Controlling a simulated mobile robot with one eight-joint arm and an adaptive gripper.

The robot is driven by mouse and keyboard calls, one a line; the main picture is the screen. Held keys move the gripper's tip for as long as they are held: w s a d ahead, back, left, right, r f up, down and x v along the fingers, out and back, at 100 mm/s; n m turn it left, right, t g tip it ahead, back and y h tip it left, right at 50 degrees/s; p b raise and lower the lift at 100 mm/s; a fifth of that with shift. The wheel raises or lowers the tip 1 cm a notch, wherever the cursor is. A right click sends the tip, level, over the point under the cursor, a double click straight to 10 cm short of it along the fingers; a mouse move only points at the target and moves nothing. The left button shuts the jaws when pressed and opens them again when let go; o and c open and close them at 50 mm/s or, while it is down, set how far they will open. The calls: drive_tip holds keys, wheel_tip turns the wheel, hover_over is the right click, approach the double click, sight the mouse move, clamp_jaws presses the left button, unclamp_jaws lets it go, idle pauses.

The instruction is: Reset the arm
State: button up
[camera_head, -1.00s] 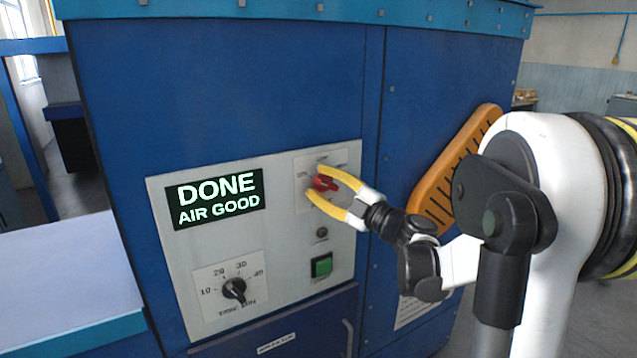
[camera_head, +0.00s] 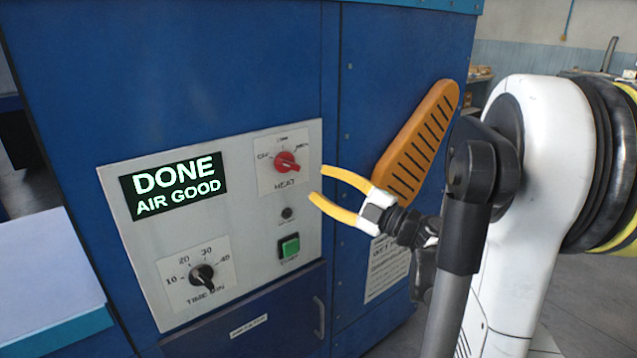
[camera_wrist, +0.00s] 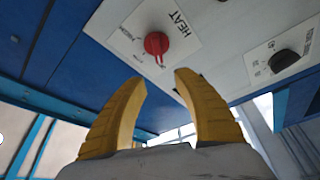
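My gripper (camera_head: 316,184) has yellow fingers spread open with nothing between them. In the head view it is to the right of the control panel (camera_head: 240,232), apart from the red heat knob (camera_head: 287,162). The wrist view shows the open fingers (camera_wrist: 160,78) below the red knob (camera_wrist: 157,44), with a gap to it. The panel's display (camera_head: 174,185) reads "DONE AIR GOOD". The black time knob (camera_head: 203,275) and the green button (camera_head: 289,247) sit lower on the panel.
The blue dryer cabinet (camera_head: 200,60) fills the middle. An orange slotted cover (camera_head: 420,145) stands out from its side behind my gripper. A drawer or door with a handle (camera_head: 319,318) is under the panel. A light-topped table (camera_head: 45,270) stands at the left.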

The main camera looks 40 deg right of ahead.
wheel_tip(320, 180, up, 9)
drive_tip(key=w+m+t+h, duration=0.2)
drive_tip(key=w+m+h, duration=0.1)
drive_tip(key=m+h, duration=0.85)
drive_tip(key=s+a+f+m+g+y, duration=0.2)
drive_tip(key=s+a+f+g, duration=0.4)
drive_tip(key=s+a+f, duration=0.3)
drive_tip(key=s+a+f+m+g+y+b, duration=0.1)
drive_tip(key=s+a+f+g, duration=0.6)
drive_tip(key=f, duration=0.8)
drive_tip(key=s+a+m+y, duration=0.1)
drive_tip(key=s+a+m, duration=0.1)
drive_tip(key=s+a, duration=0.1)
drive_tip(key=shift+a+g, duration=0.3)
drive_tip(key=shift+a, duration=0.2)
drive_tip(key=shift+m, duration=0.25)
